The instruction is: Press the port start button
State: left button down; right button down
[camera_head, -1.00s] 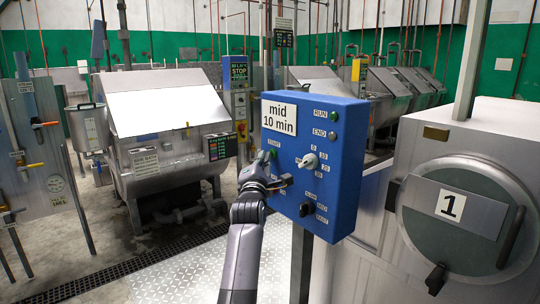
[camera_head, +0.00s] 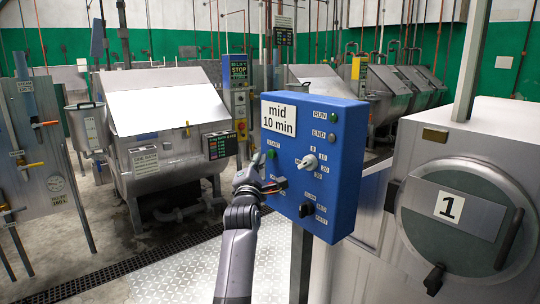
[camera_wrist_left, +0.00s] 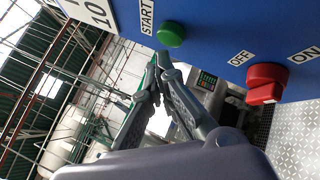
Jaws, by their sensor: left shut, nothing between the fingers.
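The blue control box (camera_head: 345,165) stands on a post in the middle of the head view. Its green start button (camera_head: 271,154) is on the left of its front face, under a START label. In the left wrist view the green button (camera_wrist_left: 171,34) is in plain sight. My left gripper (camera_head: 258,160) is shut and empty, just left of the box face. In the left wrist view its fingertips (camera_wrist_left: 161,60) are just below the button, seemingly apart from it. My right gripper is not in view.
A red OFF/ON switch (camera_wrist_left: 266,83) sits on the same face, and a black knob (camera_head: 306,209) is lower down. A steel machine with a round door marked 1 (camera_head: 460,235) is at right. A steel drum machine (camera_head: 165,120) stands behind at left.

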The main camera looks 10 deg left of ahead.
pick_arm(q)
jog(key=s+a+p, duration=0.1)
jog(key=s, duration=0.1)
jog(key=s+a+p, duration=0.1)
jog(key=s+a, duration=0.1)
dwell(0.3)
jog(key=shift+f, duration=0.1)
dwell(0.3)
